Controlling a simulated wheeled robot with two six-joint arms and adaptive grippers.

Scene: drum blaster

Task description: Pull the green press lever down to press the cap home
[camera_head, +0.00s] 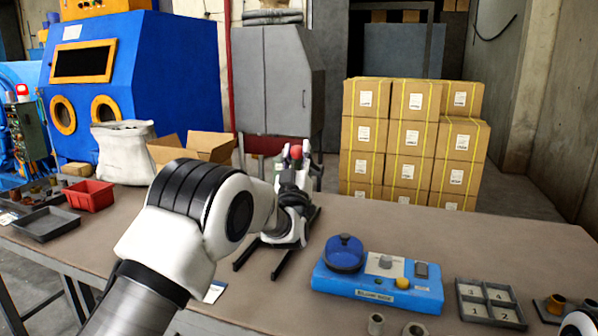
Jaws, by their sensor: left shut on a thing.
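My left gripper (295,158) is at the middle of the view, beyond the table's far edge in the picture, with its fingers pointing up. It is shut on a red ball knob (296,151), which shows between the fingertips. Below it, two dark rails (285,262) of a stand rest on the table. My left arm and wrist hide most of that stand. No green lever and no cap can be made out. My right gripper is not in view; only a white and black part of my right arm seems to show at the lower right edge.
A blue box with a dark blue dome (345,252) and buttons stands right of the rails. A numbered grey tray (490,316) is farther right. A red bin (89,195), a dark tray (46,223) and a white sack (124,150) are at left. Table is clear behind the blue box.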

